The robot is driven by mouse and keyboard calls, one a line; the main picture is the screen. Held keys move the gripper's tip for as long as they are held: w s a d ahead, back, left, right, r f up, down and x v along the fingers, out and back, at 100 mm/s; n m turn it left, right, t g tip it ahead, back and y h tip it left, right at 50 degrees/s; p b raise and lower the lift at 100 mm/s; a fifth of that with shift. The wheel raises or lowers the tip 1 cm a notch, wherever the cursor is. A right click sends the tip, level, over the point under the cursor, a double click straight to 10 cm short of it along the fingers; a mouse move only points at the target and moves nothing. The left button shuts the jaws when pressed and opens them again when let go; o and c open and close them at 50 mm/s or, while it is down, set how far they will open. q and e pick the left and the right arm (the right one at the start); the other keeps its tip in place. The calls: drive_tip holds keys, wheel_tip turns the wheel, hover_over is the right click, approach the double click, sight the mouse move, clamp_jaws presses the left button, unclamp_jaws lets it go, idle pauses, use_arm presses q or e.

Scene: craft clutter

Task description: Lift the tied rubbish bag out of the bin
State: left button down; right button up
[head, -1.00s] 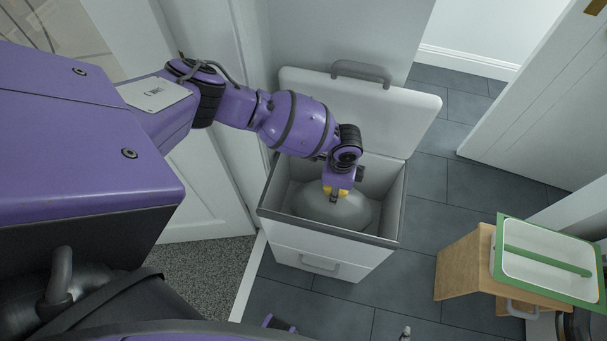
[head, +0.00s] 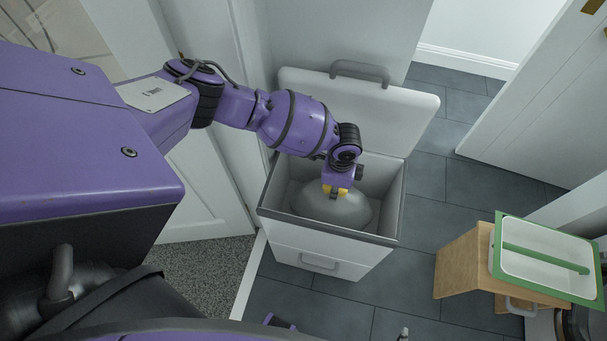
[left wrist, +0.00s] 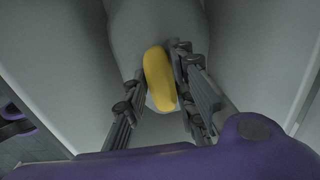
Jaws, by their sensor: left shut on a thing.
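The white bin (head: 318,240) stands on the floor with its lid (head: 360,112) swung up at the back. The grey rubbish bag (head: 345,210) sits inside, low between the bin's walls. My left gripper (head: 337,192) reaches down into the bin and is shut on the bag's yellow tie. In the left wrist view the yellow tie (left wrist: 158,78) lies between the fingers, with the grey bag (left wrist: 140,30) beyond it. My right gripper is not in view.
A wooden stand (head: 462,262) with a green-rimmed white tray (head: 540,262) is at the right. A white door (head: 545,100) stands at the upper right. Dark tiled floor (head: 425,215) is clear between bin and stand.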

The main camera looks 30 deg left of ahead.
use_arm(q)
drive_tip(key=shift+w+r+p, duration=0.2)
drive_tip(key=shift+r+p, duration=0.1)
drive_tip(key=shift+r, duration=0.45)
drive_tip(key=shift+s+d+r+p, duration=0.15)
drive_tip(key=shift+r+p, duration=0.6)
drive_tip(key=shift+r, duration=0.6)
drive_tip(key=shift+s+r+p, duration=0.1)
drive_tip(key=shift+r+p, duration=0.3)
drive_tip(key=shift+r, duration=0.3)
drive_tip(key=shift+s+r+p, duration=0.15)
drive_tip(key=shift+r+p, duration=0.35)
drive_tip(key=shift+r, duration=0.5)
drive_tip(key=shift+s+d+r+p, duration=0.15)
drive_tip(key=shift+r+p, duration=0.3)
drive_tip(key=shift+r, duration=0.5)
drive_tip(key=shift+s+r+p, duration=0.15)
drive_tip(key=shift+r+p, duration=0.2)
drive_tip(key=shift+r, duration=0.3)
drive_tip(key=shift+s+r+p, duration=0.15)
drive_tip(key=shift+r+p, duration=0.15)
drive_tip(key=shift+r, duration=0.3)
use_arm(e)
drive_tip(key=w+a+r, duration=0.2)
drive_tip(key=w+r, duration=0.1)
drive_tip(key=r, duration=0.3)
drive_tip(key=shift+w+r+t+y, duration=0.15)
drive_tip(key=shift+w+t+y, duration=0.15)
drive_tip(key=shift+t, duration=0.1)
